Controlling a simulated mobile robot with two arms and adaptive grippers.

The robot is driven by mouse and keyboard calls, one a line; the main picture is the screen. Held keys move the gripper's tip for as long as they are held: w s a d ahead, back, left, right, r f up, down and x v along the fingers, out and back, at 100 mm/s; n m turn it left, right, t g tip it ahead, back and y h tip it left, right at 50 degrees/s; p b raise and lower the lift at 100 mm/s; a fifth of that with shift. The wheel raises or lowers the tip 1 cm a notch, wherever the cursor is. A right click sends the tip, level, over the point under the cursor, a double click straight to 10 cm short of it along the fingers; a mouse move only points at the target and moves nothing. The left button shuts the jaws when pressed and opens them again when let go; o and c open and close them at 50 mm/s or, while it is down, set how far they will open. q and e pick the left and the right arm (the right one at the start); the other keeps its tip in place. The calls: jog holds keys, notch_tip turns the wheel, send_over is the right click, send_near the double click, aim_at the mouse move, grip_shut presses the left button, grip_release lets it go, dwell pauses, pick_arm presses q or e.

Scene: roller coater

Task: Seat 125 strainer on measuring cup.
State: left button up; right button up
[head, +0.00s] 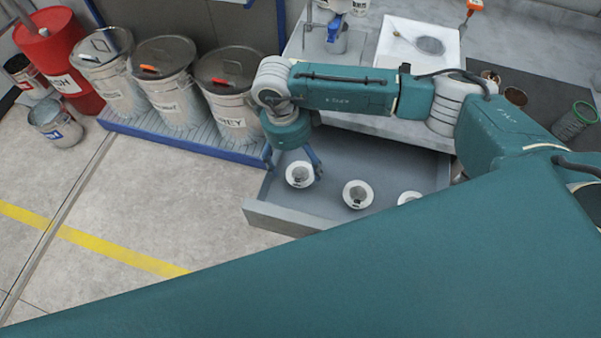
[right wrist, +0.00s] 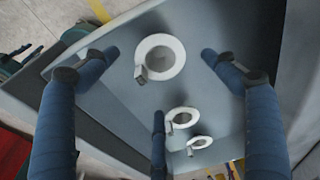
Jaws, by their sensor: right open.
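Several white ring-shaped strainers with grey mesh middles lie in an open grey drawer (head: 272,217). The left strainer (head: 299,174) is nearest my right gripper (head: 292,160); the middle strainer (head: 357,194) and right strainer (head: 408,198) lie further right, the latter partly cut off by my body. In the right wrist view, the nearest strainer (right wrist: 177,50) shows between the spread fingers of my right gripper (right wrist: 160,54), which is open and empty. Two other strainers (right wrist: 182,110) (right wrist: 199,143) lie beyond. I cannot read their markings or clearly pick out the measuring cup. My left gripper is not in view.
Grey lidded bins (head: 228,85) stand on a blue-edged platform left of the drawer, with a red drum (head: 60,60) beyond. A white tray (head: 390,35) and a green mesh cylinder (head: 575,120) are on the counter above. Floor at left is mostly clear.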

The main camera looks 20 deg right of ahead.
aim_at(301, 174)
jog(key=shift+d+f, duration=0.2)
jog(key=shift+f, duration=0.15)
notch_tip(301, 174, down, 4)
jog(key=shift+s+r+p, duration=0.1)
jog(key=shift+r+p, duration=0.05)
jog(key=shift+p, duration=0.85)
jog(key=shift+f, duration=0.35)
jog(key=shift+d+f, duration=0.15)
jog(key=shift+f, duration=0.05)
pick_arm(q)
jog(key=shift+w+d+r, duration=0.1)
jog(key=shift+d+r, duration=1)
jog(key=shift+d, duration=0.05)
pick_arm(e)
jog(key=c, duration=1.1)
